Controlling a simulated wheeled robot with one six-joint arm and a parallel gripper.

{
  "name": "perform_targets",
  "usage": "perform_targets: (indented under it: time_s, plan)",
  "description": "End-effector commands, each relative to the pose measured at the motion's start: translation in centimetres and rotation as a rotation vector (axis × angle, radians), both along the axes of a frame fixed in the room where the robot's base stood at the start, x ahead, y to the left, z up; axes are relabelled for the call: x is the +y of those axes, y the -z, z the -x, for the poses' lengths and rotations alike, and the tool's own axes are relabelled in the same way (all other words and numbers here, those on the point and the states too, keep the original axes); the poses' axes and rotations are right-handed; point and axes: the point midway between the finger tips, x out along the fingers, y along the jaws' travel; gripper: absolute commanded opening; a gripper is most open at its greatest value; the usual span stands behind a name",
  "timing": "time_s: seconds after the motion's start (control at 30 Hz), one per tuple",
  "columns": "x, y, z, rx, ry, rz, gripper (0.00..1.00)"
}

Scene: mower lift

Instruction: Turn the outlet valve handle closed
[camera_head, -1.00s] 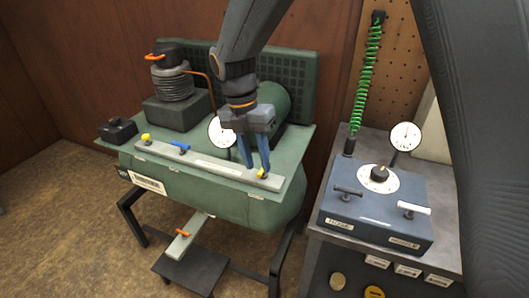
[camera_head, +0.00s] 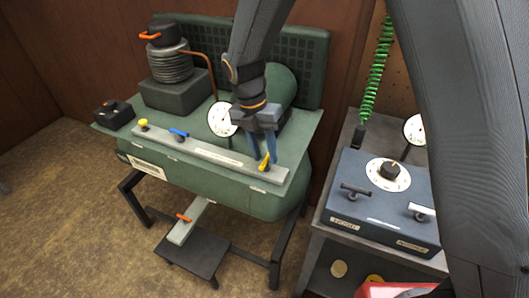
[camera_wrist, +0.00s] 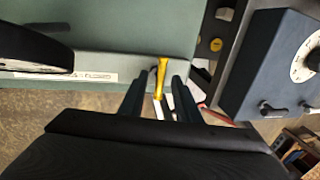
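A yellow lever handle (camera_head: 265,162) stands at the right end of the pale manifold bar (camera_head: 215,154) on the green compressor's front edge. No label on it is readable, so I cannot confirm it is the outlet valve. A blue handle (camera_head: 179,134) and a yellow knob (camera_head: 143,123) sit further left on the bar. My gripper (camera_head: 264,152) points down at the yellow lever. In the wrist view the yellow lever (camera_wrist: 161,76) shows between my two blue fingers (camera_wrist: 158,95), with gaps visible on both sides. The fingers are apart; contact is not clear.
A gauge (camera_head: 222,119) stands behind the bar, close to my gripper. A blue control box (camera_head: 380,205) with a dial and handles sits on a bench to the right. A pedal (camera_head: 185,224) with an orange lever is below the tank. A red object (camera_head: 395,290) shows at the bottom.

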Motion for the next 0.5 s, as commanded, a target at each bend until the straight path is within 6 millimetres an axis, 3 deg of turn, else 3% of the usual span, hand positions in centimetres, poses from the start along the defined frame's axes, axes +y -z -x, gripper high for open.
perform_targets:
  time_s: [0.37, 0.5]
  plan:
    - [-0.06, 0.95, 0.15, 0.000, -0.004, 0.000, 0.30]
    - [-0.07, 0.94, 0.15, 0.000, -0.004, 0.000, 0.12]
